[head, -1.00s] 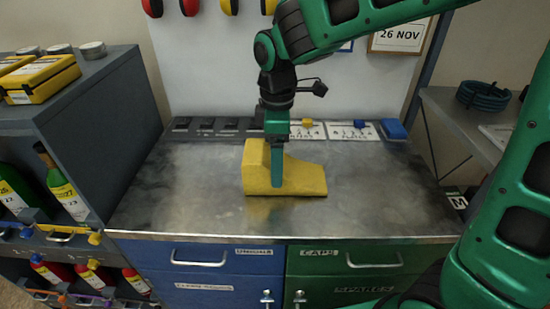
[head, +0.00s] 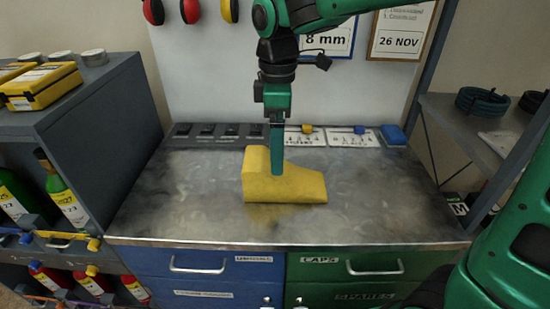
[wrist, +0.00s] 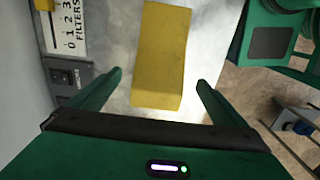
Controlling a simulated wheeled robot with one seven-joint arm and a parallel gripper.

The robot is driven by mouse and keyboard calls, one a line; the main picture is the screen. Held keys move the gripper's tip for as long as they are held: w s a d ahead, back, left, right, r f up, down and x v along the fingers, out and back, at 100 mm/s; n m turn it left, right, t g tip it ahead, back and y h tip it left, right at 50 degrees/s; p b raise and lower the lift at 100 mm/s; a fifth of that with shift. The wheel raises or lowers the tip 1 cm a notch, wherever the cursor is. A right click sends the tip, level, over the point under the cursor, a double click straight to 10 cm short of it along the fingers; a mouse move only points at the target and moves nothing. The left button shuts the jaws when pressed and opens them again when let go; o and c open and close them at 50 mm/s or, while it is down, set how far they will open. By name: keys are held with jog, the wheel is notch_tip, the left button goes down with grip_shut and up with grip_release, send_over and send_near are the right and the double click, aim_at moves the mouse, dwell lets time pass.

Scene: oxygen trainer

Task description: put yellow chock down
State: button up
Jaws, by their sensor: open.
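The yellow chock (head: 285,184) rests on the metal benchtop near its middle, its tall end to the left and its slope running down to the right. My gripper (head: 277,172) points down over the chock, and its near finger overlaps the chock in the head view. In the wrist view, the chock (wrist: 161,55) lies beyond the open fingers, between their lines and clear of both. The gripper (wrist: 148,88) holds nothing. The chock's underside is hidden.
The metal benchtop (head: 180,205) is clear around the chock. A row of dark switches, cards and a blue block (head: 393,134) lines its back edge. A dark shelf (head: 110,120) with yellow cases and bottles stands at the left, a grey side shelf (head: 470,130) at the right.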

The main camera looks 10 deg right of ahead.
jog(key=shift+r, duration=2.6)
jog(key=shift+d, duration=0.1)
